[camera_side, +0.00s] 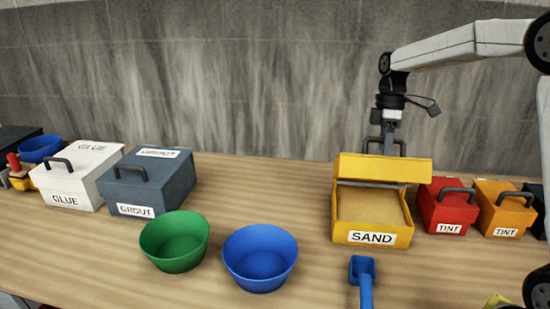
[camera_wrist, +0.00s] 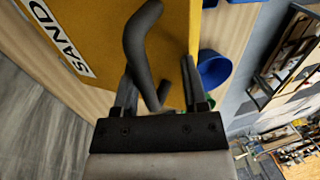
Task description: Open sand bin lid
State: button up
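The yellow sand bin (camera_side: 341,229) stands right of centre on the table, with a SAND label on its front. Its lid (camera_side: 382,168) is swung up and back at the rear edge, so the tan sand (camera_side: 370,206) shows. The dark lid handle (camera_side: 400,148) points to the back. My gripper (camera_side: 387,138) is behind the raised lid at the handle, partly hidden by it. In the wrist view, the handle (camera_wrist: 138,45) passes between my gripper's two fingers (camera_wrist: 160,85). The fingers are apart, with a gap on the right side of the handle.
A blue scoop (camera_side: 362,270) lies in front of the bin. A blue bowl (camera_side: 260,258) and a green bowl (camera_side: 175,241) stand to the left. Red (camera_side: 447,206) and orange (camera_side: 503,208) tint boxes are close on the right. Grout (camera_side: 147,182) and glue (camera_side: 75,178) boxes are far left.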

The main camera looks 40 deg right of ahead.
aim_at(385, 176)
jog(key=shift+s+a+f, duration=0.4)
jog(key=shift+a+f, duration=0.05)
jog(key=shift+f, duration=0.2)
jog(key=shift+s+a+f+t+h, duration=0.35)
jog(key=shift+f+t+h, duration=0.05)
jog(key=shift+f, duration=0.25)
jog(key=shift+s+a+f+t+h, duration=0.3)
jog(key=shift+f+t+h, duration=0.1)
jog(key=shift+f, duration=0.25)
jog(key=shift+t+h, duration=0.9)
jog(key=shift+s+a+f, duration=0.25)
jog(key=shift+f, duration=0.5)
jog(key=shift+s+a+f, duration=0.2)
jog(key=shift+f, duration=0.55)
jog(key=shift+s+a+f, duration=0.25)
jog(key=shift+f, duration=0.5)
jog(key=r, duration=0.5)
jog(key=s+a+r, duration=0.1)
jog(key=r, duration=0.1)
jog(key=shift+r, duration=0.15)
jog(key=shift+s+a, duration=0.1)
jog(key=shift+a, duration=0.05)
jog(key=s+a+f+m+y, duration=0.1)
jog(key=s+a+f+m, duration=0.1)
jog(key=a+f+m, duration=0.2)
jog(key=shift+s+a+f+t, duration=0.4)
jog(key=shift+a+f, duration=0.05)
jog(key=shift+f, duration=1.15)
